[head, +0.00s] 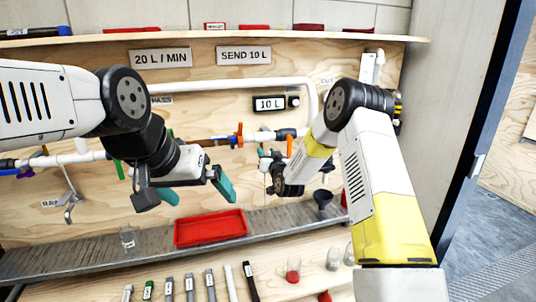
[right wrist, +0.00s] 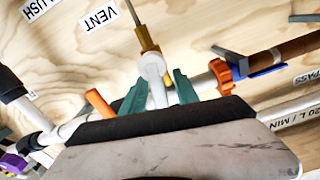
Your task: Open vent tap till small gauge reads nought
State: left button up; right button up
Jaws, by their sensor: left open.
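In the right wrist view a VENT label (right wrist: 101,15) is on the plywood beside a brass fitting (right wrist: 148,36) with a white rounded end (right wrist: 152,68). My right gripper (right wrist: 161,78) has its teal fingers apart, on either side of the white part; whether they touch it I cannot tell. An orange lever (right wrist: 99,104) lies left of the fingers. In the head view my right gripper (head: 267,163) is at the pipework, partly hidden by its own wrist. My left gripper (head: 195,193) is open and empty above the red tray. I cannot make out a small gauge or its reading.
A red tray (head: 210,228) sits on the grey ledge (head: 70,254). An orange knob (right wrist: 222,76) is close right of the right fingers. Several tools and glasses lie along the front.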

jog(key=v, duration=0.7)
jog(key=shift+s+d, duration=0.15)
jog(key=shift+s, duration=0.2)
jog(key=s+d+r+g+h, duration=0.1)
jog(key=s+d+r+g, duration=0.25)
jog(key=s+r, duration=0.25)
jog(key=s+d+r+g+h, duration=0.1)
jog(key=s+d+r+g, duration=0.1)
jog(key=s+d+r, duration=0.4)
jog(key=s+d+r+g, duration=0.1)
jog(key=s+d+g, duration=0.1)
jog(key=s, duration=1.2)
jog(key=s+d+r+m+g+h, duration=0.1)
jog(key=s+d+g, duration=0.2)
jog(key=s, duration=1.2)
jog(key=shift+s, duration=0.15)
